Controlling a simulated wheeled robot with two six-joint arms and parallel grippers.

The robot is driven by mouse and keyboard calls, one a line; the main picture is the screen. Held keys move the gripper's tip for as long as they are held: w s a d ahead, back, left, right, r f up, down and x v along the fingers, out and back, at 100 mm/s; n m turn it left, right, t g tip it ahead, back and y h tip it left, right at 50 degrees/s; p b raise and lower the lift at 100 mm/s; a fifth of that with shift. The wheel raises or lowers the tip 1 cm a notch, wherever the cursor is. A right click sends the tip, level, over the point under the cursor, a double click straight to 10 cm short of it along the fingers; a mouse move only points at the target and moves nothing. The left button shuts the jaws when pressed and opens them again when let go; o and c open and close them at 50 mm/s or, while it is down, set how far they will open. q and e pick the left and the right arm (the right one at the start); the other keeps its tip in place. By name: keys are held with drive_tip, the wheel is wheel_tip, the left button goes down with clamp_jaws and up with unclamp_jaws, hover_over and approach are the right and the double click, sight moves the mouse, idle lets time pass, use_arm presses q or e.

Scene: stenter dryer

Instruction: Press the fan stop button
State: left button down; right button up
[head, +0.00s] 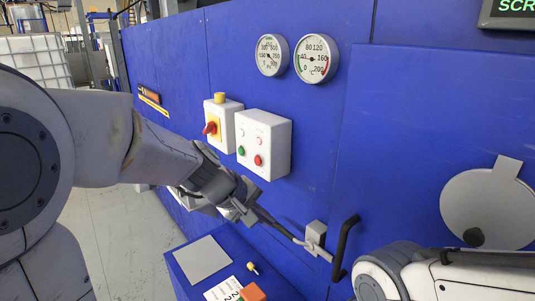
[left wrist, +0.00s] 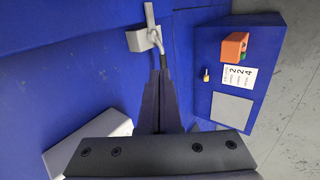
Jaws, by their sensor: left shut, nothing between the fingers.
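A white control box (head: 264,143) on the blue machine wall carries a green button (head: 241,150) and a red button (head: 258,160) below two pale lamps. No label on them is readable. My left gripper (head: 292,236) is shut and empty, below and to the right of the box, clear of the buttons. In the left wrist view its closed fingers (left wrist: 163,75) point at a grey latch (left wrist: 143,40) on the wall, with the tips close to its lever; I cannot tell whether they touch. A white box edge (left wrist: 88,148) shows at the lower left there.
A switch box (head: 220,120) with a red rotary handle and yellow top sits left of the control box. Two gauges (head: 312,58) are above. A black door handle (head: 344,246) is beside the latch. A blue cabinet below bears a grey plate (head: 203,260) and an orange block (head: 252,292).

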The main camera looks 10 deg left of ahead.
sight(258, 161)
use_arm(q)
drive_tip(key=w+a+r+n+t+y, duration=0.1)
drive_tip(key=w+a+r+n, duration=0.1)
drive_tip(key=a, duration=0.5)
drive_tip(key=w+a+r+n+t+y+p, duration=0.1)
drive_tip(key=w+a+r+n+t, duration=0.1)
drive_tip(key=w+a+n, duration=0.3)
drive_tip(key=shift+a+r+n+t, duration=0.3)
drive_tip(key=shift+a+r, duration=0.25)
drive_tip(key=shift+a, duration=0.6)
drive_tip(key=shift+w+d, duration=0.1)
drive_tip(key=shift+w, duration=0.1)
drive_tip(key=w+d+p, duration=0.3)
drive_tip(key=w+d, duration=0.2)
drive_tip(key=w, duration=0.1)
drive_tip(key=shift+w+d, duration=0.15)
drive_tip(key=shift+w, duration=0.25)
drive_tip(key=shift+w+d, duration=0.3)
